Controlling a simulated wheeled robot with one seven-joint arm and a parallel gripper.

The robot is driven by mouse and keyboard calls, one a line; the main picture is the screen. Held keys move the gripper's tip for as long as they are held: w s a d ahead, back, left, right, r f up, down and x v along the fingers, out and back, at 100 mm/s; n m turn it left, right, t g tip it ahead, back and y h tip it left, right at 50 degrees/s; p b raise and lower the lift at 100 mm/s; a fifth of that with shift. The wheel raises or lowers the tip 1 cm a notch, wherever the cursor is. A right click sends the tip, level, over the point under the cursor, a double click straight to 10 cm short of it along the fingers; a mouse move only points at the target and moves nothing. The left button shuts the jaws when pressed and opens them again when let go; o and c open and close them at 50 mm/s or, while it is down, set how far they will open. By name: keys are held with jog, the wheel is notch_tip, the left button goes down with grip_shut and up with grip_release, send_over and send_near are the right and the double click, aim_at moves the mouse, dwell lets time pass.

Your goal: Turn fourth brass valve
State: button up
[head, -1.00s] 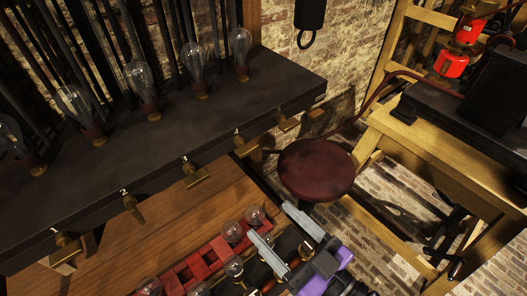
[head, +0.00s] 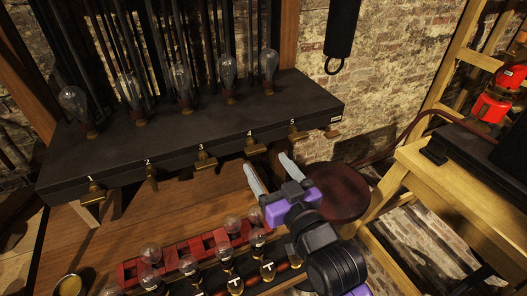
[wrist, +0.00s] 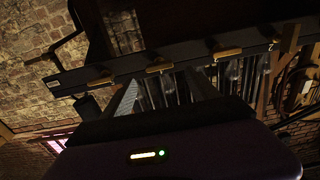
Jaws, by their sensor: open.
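The fourth brass valve (head: 255,147) is under the number 4 on the front edge of the dark bench. Its handle looks roughly sideways. My gripper (head: 266,162) is open and empty, just in front of and below this valve, fingers pointing up toward the bench. No contact is visible. In the dark, inverted wrist view, what appears to be the same valve (wrist: 159,64) lies beyond the space between the finger tips.
The third valve (head: 204,161) and fifth valve (head: 292,135) flank it. Glass bulbs (head: 229,84) stand on the bench (head: 200,118). A red rack (head: 198,246) with bulbs is below, left of my arm. A round dark red stool (head: 340,190) is at right.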

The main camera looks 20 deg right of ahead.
aim_at(257, 151)
jog(key=w+p, duration=0.1)
jog(key=w, duration=0.6)
jog(key=shift+w+p, duration=0.3)
jog(key=shift+p, duration=0.1)
jog(key=c, duration=1.4)
jog(key=shift+o, duration=0.2)
